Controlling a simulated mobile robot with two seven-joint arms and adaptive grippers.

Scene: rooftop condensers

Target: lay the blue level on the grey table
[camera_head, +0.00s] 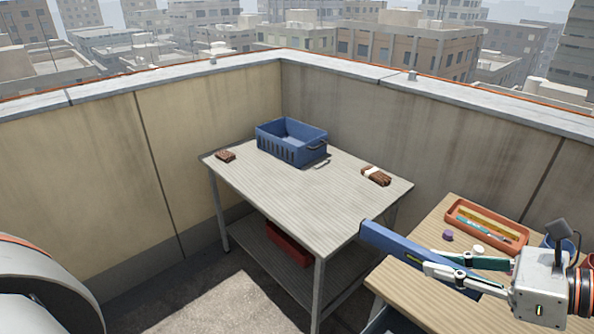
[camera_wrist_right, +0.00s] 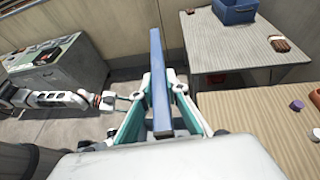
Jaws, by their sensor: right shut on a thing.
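The blue level (camera_head: 408,250) is a long blue bar held in my right gripper (camera_head: 437,263). In the head view it slants above the left part of the wooden table, its far end near the front right edge of the grey table (camera_head: 315,195). In the right wrist view the level (camera_wrist_right: 159,75) stands out between the two fingers of my right gripper (camera_wrist_right: 160,84), which is shut on it. The grey table also shows there (camera_wrist_right: 225,45), beyond the level. My left gripper (camera_wrist_right: 117,103) shows small at the left of the wrist view; its opening is unclear.
A blue crate (camera_head: 290,150) stands at the back of the grey table, with brown bricks (camera_head: 226,156) left and a banded brown stack (camera_head: 376,175) right. The table's middle and front are clear. The wooden table (camera_head: 415,290) holds an orange tray (camera_head: 462,218) and small round items.

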